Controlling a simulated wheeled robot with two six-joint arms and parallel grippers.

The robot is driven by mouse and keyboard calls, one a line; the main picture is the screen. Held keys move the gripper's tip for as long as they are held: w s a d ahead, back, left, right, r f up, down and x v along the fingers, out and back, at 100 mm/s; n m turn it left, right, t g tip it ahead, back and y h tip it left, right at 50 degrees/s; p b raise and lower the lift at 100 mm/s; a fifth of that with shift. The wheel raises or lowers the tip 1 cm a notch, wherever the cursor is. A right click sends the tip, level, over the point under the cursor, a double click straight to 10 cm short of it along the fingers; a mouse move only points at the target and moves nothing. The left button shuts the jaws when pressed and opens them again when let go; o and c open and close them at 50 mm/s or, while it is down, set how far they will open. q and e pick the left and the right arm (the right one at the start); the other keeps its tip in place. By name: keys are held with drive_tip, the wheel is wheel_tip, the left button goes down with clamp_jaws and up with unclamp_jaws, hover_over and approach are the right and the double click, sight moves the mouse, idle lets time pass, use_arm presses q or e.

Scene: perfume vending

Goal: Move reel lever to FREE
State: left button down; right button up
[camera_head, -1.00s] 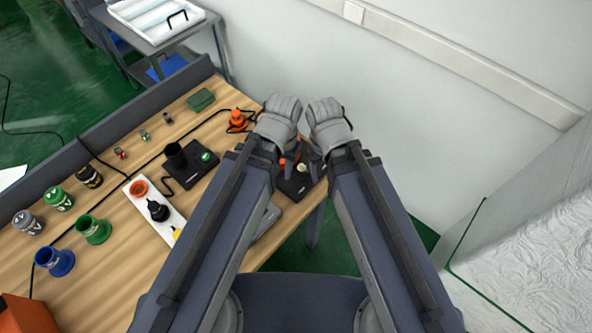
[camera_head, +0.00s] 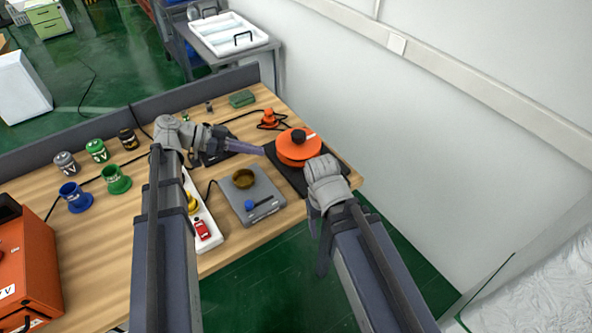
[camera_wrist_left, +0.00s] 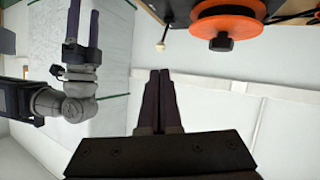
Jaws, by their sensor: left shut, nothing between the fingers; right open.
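An orange reel (camera_head: 296,152) with a black knob on top sits on a black base (camera_head: 285,180) at the table's right end. In the left wrist view the orange reel (camera_wrist_left: 235,20) is at the top, and a thin stalk with a pale tip (camera_wrist_left: 161,46), possibly the lever, is beside it. No FREE marking is readable. My left gripper (camera_head: 262,151) is shut and empty, its tips just left of the reel and apart from the pale tip in the wrist view. My right gripper (camera_wrist_left: 84,25) is open and empty; in the head view it is in front of the reel, partly hidden by its wrist.
A grey device (camera_head: 266,211) with a brown bowl and a blue knob stands left of the reel. A white power strip (camera_head: 211,236) and several coloured cups are farther left. An orange plug (camera_head: 269,119) lies behind. Free air is beyond the table's front edge.

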use_arm(q)
drive_tip(key=shift+a, duration=0.2)
drive_tip(key=shift+d, duration=0.15)
drive_tip(key=shift+b+x, duration=2.8)
drive_tip(key=shift+x, duration=4.1)
drive_tip(key=shift+w+r, duration=0.1)
drive_tip(key=shift+r, duration=0.05)
